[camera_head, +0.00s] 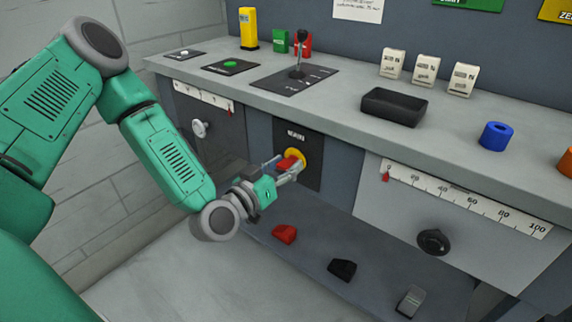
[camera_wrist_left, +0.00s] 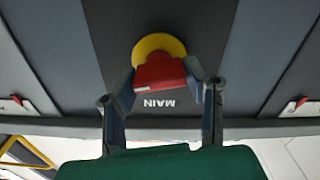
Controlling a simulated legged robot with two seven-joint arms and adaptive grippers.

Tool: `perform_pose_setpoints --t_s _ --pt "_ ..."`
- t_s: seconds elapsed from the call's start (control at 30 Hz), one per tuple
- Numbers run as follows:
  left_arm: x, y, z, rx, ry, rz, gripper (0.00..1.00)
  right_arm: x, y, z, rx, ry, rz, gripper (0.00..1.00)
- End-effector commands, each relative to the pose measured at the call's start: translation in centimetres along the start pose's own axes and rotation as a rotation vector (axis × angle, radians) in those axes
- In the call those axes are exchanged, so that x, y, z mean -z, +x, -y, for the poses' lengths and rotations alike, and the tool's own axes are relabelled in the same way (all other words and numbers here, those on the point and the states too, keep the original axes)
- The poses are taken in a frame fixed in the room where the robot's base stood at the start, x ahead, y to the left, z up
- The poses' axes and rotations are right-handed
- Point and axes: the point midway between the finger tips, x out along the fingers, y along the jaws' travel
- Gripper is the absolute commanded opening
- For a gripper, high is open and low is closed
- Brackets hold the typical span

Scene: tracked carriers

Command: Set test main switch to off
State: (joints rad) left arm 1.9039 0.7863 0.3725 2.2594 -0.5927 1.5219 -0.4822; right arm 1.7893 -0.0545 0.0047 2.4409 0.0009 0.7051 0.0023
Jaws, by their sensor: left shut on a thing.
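The main switch is a red handle (camera_head: 288,163) on a yellow round base (camera_head: 298,156), set on a dark panel labelled MAIN (camera_head: 312,172) on the front of the console. In the left wrist view the red handle (camera_wrist_left: 158,72) sits between the two fingers, with the yellow base (camera_wrist_left: 158,45) behind it. My left gripper (camera_head: 291,172) is at the handle and shut on it; it also shows in the left wrist view (camera_wrist_left: 162,82). The gripper hides part of the handle in the head view. My right gripper is not in view.
Above the switch, the console top (camera_head: 340,107) carries a lever (camera_head: 298,62), a black tray (camera_head: 394,107) and a blue ring (camera_head: 496,136). Below are a red pedal (camera_head: 284,234), a black pedal (camera_head: 342,269) and a grey pedal (camera_head: 410,302). A black knob (camera_head: 433,241) is at right.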

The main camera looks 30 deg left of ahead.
Motion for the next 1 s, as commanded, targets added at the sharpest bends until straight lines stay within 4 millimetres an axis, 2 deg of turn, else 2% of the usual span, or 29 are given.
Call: perform_pose_setpoints --t_s 0.5,1.0 --pt "-0.16 -0.03 0.59 0.01 -0.488 -0.001 0.11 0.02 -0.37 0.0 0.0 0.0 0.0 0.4" --pt "-0.42 -0.05 0.83 0.011 -0.96 -0.004 0.11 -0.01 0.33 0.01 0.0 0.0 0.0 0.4"
